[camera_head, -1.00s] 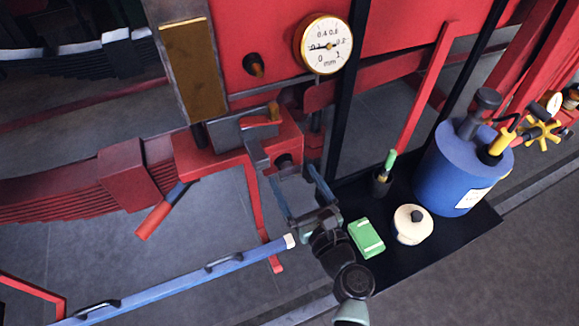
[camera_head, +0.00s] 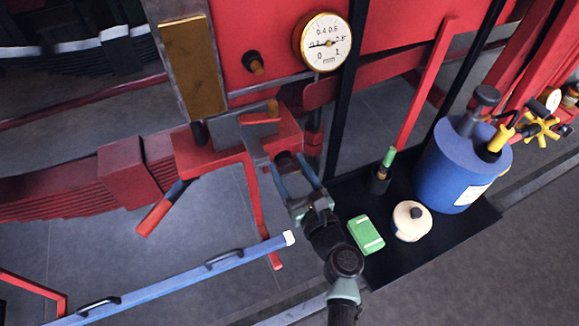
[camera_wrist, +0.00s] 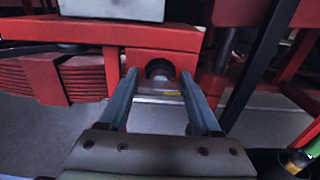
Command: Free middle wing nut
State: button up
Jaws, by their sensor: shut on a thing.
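My gripper (camera_head: 284,161) reaches up to the red block under the dial gauge. In the wrist view its two blue-grey fingers (camera_wrist: 158,76) stand apart on either side of a pale metal piece (camera_wrist: 160,89) with a yellow strip, and are shut on it. Just beyond is a dark round fitting (camera_wrist: 158,69) on the front of the red block (camera_wrist: 175,42). A grey block (camera_head: 252,139) with a red lever and a brass-coloured end sits above the fingertips. I cannot clearly make out a wing nut or its wings; the fingers and grey block cover that area.
A dial gauge (camera_head: 323,42) is on the red panel above. A black tray (camera_head: 455,235) at right holds a blue canister (camera_head: 450,175), a cream round pot (camera_head: 411,222) and a green box (camera_head: 366,235). A blue bar (camera_head: 170,282) lies lower left. A black post (camera_head: 343,110) stands close right.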

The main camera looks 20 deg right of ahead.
jog(key=shift+c, duration=0.6)
jog(key=shift+n+b, duration=0.35)
jog(key=shift+n, duration=0.05)
jog(key=n+b, duration=0.3)
jog(key=shift+f+n, duration=0.15)
jog(key=shift+n, duration=0.25)
jog(key=n+b, duration=0.4)
jog(key=n, duration=0.2)
jog(key=shift+a+b, duration=0.15)
jog(key=shift+b, duration=0.2)
jog(key=n+b, duration=0.4)
jog(key=n, duration=0.1)
jog(key=shift+f+n+b, duration=0.1)
jog(key=shift+n+b, duration=0.2)
jog(key=n+b, duration=0.2)
jog(key=n, duration=0.1)
jog(key=shift+b, duration=0.35)
jog(key=shift+n+b, duration=0.85)
jog(key=shift+n, duration=0.45)
